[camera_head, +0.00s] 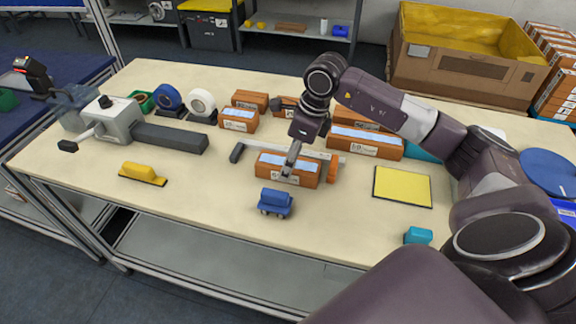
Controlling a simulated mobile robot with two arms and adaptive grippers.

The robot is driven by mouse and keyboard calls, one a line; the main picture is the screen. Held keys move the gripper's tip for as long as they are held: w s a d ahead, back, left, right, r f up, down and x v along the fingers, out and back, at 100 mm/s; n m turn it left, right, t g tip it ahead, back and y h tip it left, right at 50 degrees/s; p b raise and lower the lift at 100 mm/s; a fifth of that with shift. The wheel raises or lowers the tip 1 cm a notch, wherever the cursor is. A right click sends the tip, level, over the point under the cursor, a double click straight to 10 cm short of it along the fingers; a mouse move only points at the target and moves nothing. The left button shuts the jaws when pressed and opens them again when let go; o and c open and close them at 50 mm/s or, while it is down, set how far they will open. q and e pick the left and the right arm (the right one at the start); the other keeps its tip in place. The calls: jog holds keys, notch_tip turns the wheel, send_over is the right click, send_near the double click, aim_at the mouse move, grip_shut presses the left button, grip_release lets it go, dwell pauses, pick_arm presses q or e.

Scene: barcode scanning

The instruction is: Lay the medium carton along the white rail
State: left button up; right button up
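The medium carton (273,174), brown with a pale blue top band and a white label, lies on the table in front of the white rail (331,147). Part of the rail is hidden behind my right gripper and the carton. My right gripper (289,168) points down at the carton, with one finger in front of its near face. The other finger is hidden, so I cannot tell if it grips. Whether the carton touches the table or rail is unclear. My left gripper is not in view.
A longer carton (372,148) stands behind the rail; smaller cartons (238,119) are left of it. An orange block (332,171) is at the carton's right end. A blue object (275,203) sits in front; a yellow pad (402,187) lies right. The front-left table is mostly clear.

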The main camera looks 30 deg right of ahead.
jog(key=shift+f, duration=0.25)
jog(key=shift+r, duration=0.1)
jog(key=c, duration=1.7)
jog(key=shift+w, duration=0.1)
jog(key=shift+r, duration=0.15)
